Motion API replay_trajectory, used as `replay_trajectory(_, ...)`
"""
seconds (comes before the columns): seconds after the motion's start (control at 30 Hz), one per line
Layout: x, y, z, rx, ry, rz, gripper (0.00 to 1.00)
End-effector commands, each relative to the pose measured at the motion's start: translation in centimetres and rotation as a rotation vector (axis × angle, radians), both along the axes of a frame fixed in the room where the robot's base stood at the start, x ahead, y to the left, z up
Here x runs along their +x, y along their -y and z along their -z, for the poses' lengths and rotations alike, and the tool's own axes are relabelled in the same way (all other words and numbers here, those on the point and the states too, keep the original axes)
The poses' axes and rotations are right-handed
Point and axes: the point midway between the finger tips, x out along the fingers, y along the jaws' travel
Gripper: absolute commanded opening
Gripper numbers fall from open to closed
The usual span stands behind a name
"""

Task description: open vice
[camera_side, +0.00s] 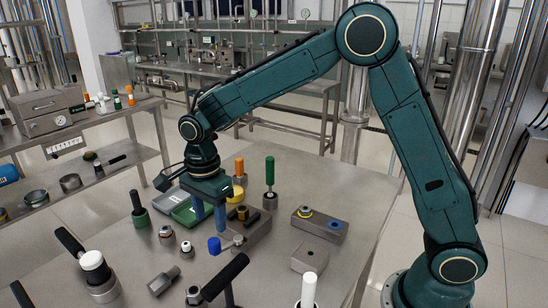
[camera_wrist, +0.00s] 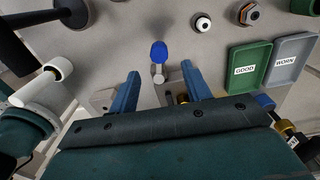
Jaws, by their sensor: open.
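The vice (camera_side: 258,232) is a grey metal block on the bench, with a blue knob (camera_side: 214,245) on a short metal stem at its near left end. Dark and yellow parts (camera_side: 241,212) sit at its top. My gripper (camera_side: 209,221) points down with its two blue fingers apart, beside the knob end of the vice. In the wrist view the blue knob (camera_wrist: 158,52) shows just beyond the gap between the fingertips (camera_wrist: 160,70), touching neither visibly. My gripper body hides much of the vice there.
Green GOOD tray (camera_wrist: 247,66) and grey WORN tray (camera_wrist: 290,62) lie behind my gripper. Green-handled (camera_side: 269,172) and black-handled (camera_side: 136,204) tools stand nearby. A grey block with yellow and blue rings (camera_side: 319,222) is right. Small fittings (camera_side: 187,248) and a black lever (camera_side: 224,277) are in front.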

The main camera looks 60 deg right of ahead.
Motion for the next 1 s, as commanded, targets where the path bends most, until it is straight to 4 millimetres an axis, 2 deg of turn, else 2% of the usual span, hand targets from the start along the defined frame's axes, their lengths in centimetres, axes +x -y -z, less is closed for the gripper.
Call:
replay_trajectory(0.03,0.1,0.0,-1.0,0.001,0.005,0.0,0.48)
replay_trajectory(0.2,0.1,0.0,-3.6,0.001,0.005,0.001,0.48)
replay_trajectory(0.4,0.0,0.0,-5.6,0.0,0.003,0.001,0.48)
replay_trajectory(1.0,-0.2,0.2,-6.4,0.001,0.005,-0.011,0.48)
